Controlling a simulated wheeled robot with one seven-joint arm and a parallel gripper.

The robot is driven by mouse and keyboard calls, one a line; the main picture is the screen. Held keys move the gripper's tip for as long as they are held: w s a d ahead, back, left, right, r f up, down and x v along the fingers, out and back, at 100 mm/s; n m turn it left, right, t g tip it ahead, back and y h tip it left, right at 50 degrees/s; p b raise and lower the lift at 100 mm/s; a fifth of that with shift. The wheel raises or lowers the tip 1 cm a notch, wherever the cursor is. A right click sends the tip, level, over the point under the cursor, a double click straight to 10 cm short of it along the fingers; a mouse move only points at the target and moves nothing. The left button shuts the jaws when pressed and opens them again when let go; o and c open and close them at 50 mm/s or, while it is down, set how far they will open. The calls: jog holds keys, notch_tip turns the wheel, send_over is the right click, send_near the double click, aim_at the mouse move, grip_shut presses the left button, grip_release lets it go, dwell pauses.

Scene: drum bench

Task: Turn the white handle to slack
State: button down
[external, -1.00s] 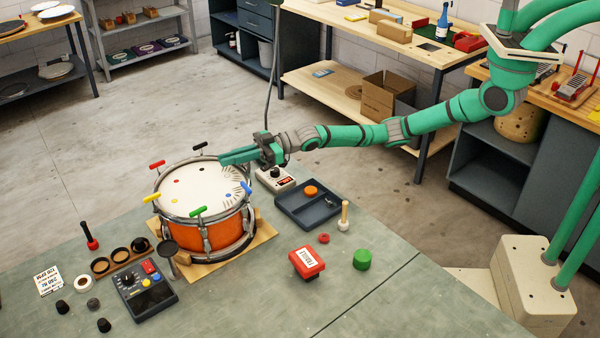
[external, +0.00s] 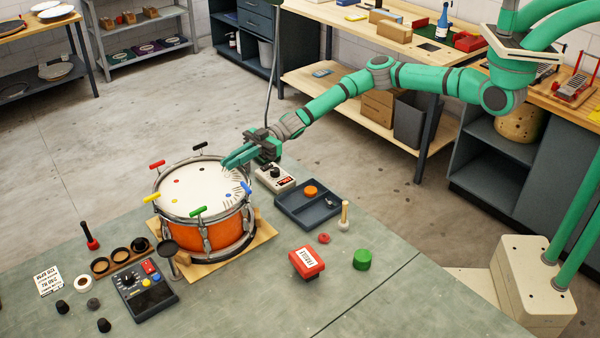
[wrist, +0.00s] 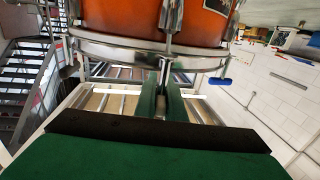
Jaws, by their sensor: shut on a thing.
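The drum (external: 218,231) stands on the bench, its orange shell ringed by coloured T-handles at the rim. My gripper (external: 229,161) is at the drum's far right rim, with its green fingers low over the edge. The white handle is hidden behind the fingers in the external view. In the wrist view my gripper (wrist: 162,95) is shut at the lower end of a metal tension rod, and a pale bar, seemingly the white handle (wrist: 193,96), shows beside the fingertips. How far it is turned I cannot tell.
The black handle (external: 199,144) and blue handle (external: 246,187) are on either side of my gripper. A white box with a dial (external: 275,178) and a dark tray (external: 308,207) stand close to the right.

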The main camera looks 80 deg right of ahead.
jog(key=shift+s+a+n+g+y, duration=0.1)
jog(key=shift+s+n+g+y, duration=0.1)
jog(key=shift+n+g+y, duration=0.5)
jog(key=shift+s+a+n+g+y, duration=0.15)
jog(key=shift+n+g+y, duration=0.15)
jog(key=shift+n+g, duration=0.75)
jog(key=shift+s+a+n+g+y, duration=0.15)
jog(key=shift+n+g+y, duration=0.35)
jog(key=shift+g, duration=0.85)
jog(key=shift+s+n+g+y, duration=0.15)
jog(key=shift+s+n+g, duration=0.15)
jog(key=shift+n+g, duration=0.65)
jog(key=shift+s+n+g+y, duration=0.15)
jog(key=shift+s+n+g, duration=0.25)
jog(key=shift+g, duration=0.95)
jog(key=shift+n+g, duration=0.5)
jog(key=shift+g, duration=0.1)
jog(key=c, duration=1.8)
grip_release()
jog(key=shift+c, duration=0.2)
jog(key=shift+d, duration=0.1)
jog(key=d, duration=0.7)
jog(key=shift+w, duration=0.2)
jog(key=shift+d, duration=0.1)
